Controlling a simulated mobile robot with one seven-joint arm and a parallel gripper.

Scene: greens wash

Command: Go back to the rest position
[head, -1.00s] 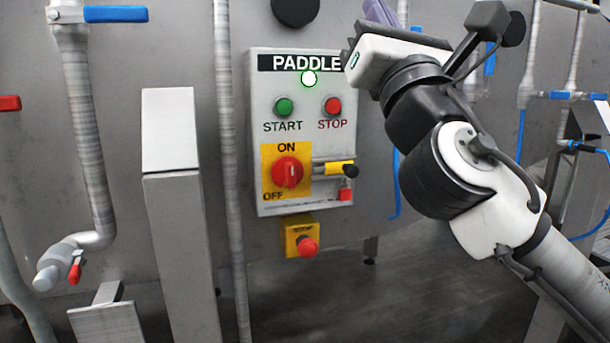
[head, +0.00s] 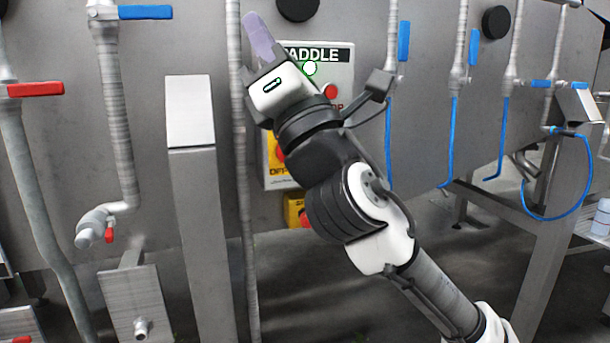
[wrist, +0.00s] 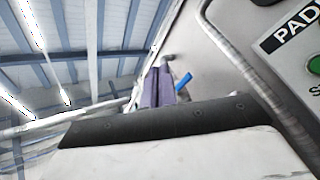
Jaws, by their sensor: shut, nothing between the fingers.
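My gripper (head: 262,40) is raised in front of the control panel in the head view, its purple fingers pointing up and to the left. The fingers are together and empty; they also show in the wrist view (wrist: 158,88). My gripper and arm cover the panel's left and middle parts in the head view. I cannot see any contact between the fingers and the panel.
A vertical pipe (head: 240,200) runs just left of the panel. A grey post (head: 190,115) stands farther left, with a red-handled valve (head: 36,89) at the far left. Blue-handled valves (head: 403,40) and blue hoses (head: 505,135) are on the right.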

